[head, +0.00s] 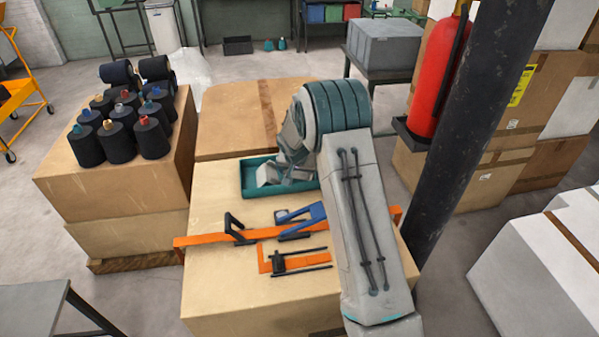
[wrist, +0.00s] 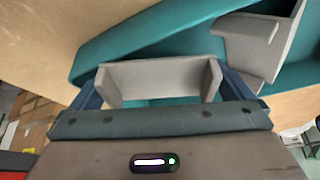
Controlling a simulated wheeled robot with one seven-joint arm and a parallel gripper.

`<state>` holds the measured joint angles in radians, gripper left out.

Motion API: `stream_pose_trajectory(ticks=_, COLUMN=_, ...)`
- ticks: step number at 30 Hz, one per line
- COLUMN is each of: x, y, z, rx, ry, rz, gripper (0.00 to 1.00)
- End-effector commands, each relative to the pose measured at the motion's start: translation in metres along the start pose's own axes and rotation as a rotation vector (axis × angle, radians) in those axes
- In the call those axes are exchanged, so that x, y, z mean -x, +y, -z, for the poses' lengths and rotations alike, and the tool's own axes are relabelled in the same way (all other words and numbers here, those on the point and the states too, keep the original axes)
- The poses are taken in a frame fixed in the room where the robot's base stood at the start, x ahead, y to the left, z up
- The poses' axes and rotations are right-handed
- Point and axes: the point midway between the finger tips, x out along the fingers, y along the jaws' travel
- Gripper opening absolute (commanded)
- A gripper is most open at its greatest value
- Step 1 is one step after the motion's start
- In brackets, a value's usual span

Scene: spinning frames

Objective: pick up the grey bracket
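In the wrist view a grey U-shaped bracket (wrist: 155,76) spans the space between the dark blue fingers of my gripper (wrist: 163,88). The fingers lie against the outer sides of its two flanges, with no gap showing. The teal tray (wrist: 130,48) is behind it; I cannot tell whether the bracket touches the tray floor. A second grey angled piece (wrist: 252,42) lies in the tray at upper right. In the head view the teal tray (head: 250,192) sits on a large cardboard box (head: 225,285), with a grey piece (head: 268,175) in it. My arm hides much of the gripper there.
Orange bars (head: 205,240), a blue clamp (head: 312,212) and an orange square-shaped tool (head: 265,258) lie in front of the tray. A dark post (head: 470,120) with a red extinguisher (head: 437,80) stands right of my arm. Black spools (head: 117,142) stand on boxes at left.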

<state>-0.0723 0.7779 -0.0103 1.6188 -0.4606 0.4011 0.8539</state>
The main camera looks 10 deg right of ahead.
Motion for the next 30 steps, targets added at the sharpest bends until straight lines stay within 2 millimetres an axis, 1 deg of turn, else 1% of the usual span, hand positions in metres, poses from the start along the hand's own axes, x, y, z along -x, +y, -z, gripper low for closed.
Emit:
stream_pose_trajectory(ticks=1, x=0.0, y=0.0, z=0.0, rx=0.0, ry=0.0, rz=0.0, gripper=0.89)
stream_pose_trajectory(ticks=4, x=0.0, y=0.0, z=0.0, rx=0.0, ry=0.0, rz=0.0, gripper=0.61)
stream_pose_trajectory(ticks=5, x=0.0, y=0.0, z=0.0, rx=0.0, ry=0.0, rz=0.0, gripper=0.58)
stream_pose_trajectory(ticks=7, x=0.0, y=0.0, z=0.0, rx=0.0, ry=0.0, rz=0.0, gripper=0.58)
stream_pose_trajectory(ticks=8, x=0.0, y=0.0, z=0.0, rx=0.0, ry=0.0, rz=0.0, gripper=0.54)
stream_pose_trajectory(ticks=14, x=0.001, y=0.0, z=0.001, rx=0.0, ry=0.001, rz=0.0, gripper=0.54)
stream_pose_trajectory(ticks=19, x=0.009, y=0.0, z=0.005, rx=0.0, ry=0.002, rz=0.0, gripper=0.54)
stream_pose_trajectory(ticks=23, x=0.026, y=0.0, z=0.013, rx=-0.002, ry=0.005, rz=0.001, gripper=0.54)
stream_pose_trajectory(ticks=25, x=0.041, y=0.001, z=0.019, rx=-0.002, ry=0.006, rz=0.002, gripper=0.54)
stream_pose_trajectory(ticks=27, x=0.047, y=0.02, z=0.019, rx=-0.006, ry=0.002, rz=-0.002, gripper=0.54)
stream_pose_trajectory(ticks=30, x=0.061, y=0.042, z=0.022, rx=-0.007, ry=0.004, rz=-0.001, gripper=0.54)
